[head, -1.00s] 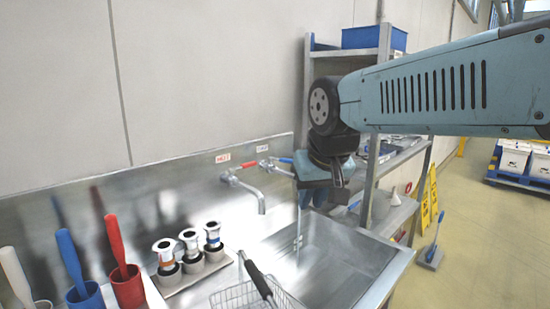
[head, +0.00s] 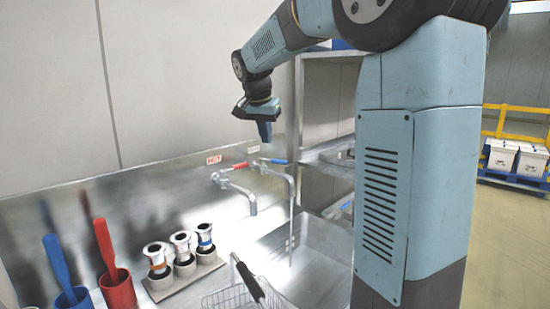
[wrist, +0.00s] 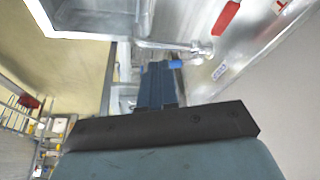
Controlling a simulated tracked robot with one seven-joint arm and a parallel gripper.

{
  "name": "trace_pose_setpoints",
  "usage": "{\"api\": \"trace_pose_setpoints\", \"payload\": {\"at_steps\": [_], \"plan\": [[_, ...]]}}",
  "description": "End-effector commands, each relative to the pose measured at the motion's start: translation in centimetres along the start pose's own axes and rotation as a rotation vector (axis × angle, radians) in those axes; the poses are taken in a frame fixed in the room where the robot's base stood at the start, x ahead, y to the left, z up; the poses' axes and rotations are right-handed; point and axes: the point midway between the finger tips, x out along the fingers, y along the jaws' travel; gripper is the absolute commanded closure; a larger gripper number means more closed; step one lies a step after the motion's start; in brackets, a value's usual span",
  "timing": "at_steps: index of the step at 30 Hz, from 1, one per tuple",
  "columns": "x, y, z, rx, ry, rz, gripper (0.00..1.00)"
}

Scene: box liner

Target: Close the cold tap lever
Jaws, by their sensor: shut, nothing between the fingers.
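The cold tap (head: 285,176) is on the steel back wall, with its blue lever (head: 279,161) pointing right along the wall. A thin, pale stream (head: 291,240) hangs below its spout into the sink. My gripper (head: 265,138) is shut and empty, pointing down above the blue lever, with a gap in the head view. In the wrist view, my gripper's blue fingers (wrist: 157,72) end beside the blue lever (wrist: 176,64) and partly hide it; I cannot tell its depth there.
The hot tap (head: 236,188) with its red lever (head: 240,165) is just left of the cold tap. A wire basket (head: 235,297), several metal fittings and brushes in red and blue holders stand left of the sink (head: 315,255). A shelf rack (head: 325,105) stands at right.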

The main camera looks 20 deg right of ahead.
Motion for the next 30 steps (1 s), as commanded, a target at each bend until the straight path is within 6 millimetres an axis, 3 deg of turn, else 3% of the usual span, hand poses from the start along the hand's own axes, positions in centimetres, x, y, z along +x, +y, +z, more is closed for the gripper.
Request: {"api": "trace_pose_setpoints", "payload": {"at_steps": [3,11,26,30], "plan": [[0.6,-1.0,-1.0,0.031,0.003,0.016,1.0],[2.2,-1.3,-1.3,0.043,0.004,0.023,1.0],[10.7,-1.0,-1.2,0.043,0.003,0.023,1.0],[11.5,-0.9,-3.1,0.046,0.006,0.021,1.0]]}}
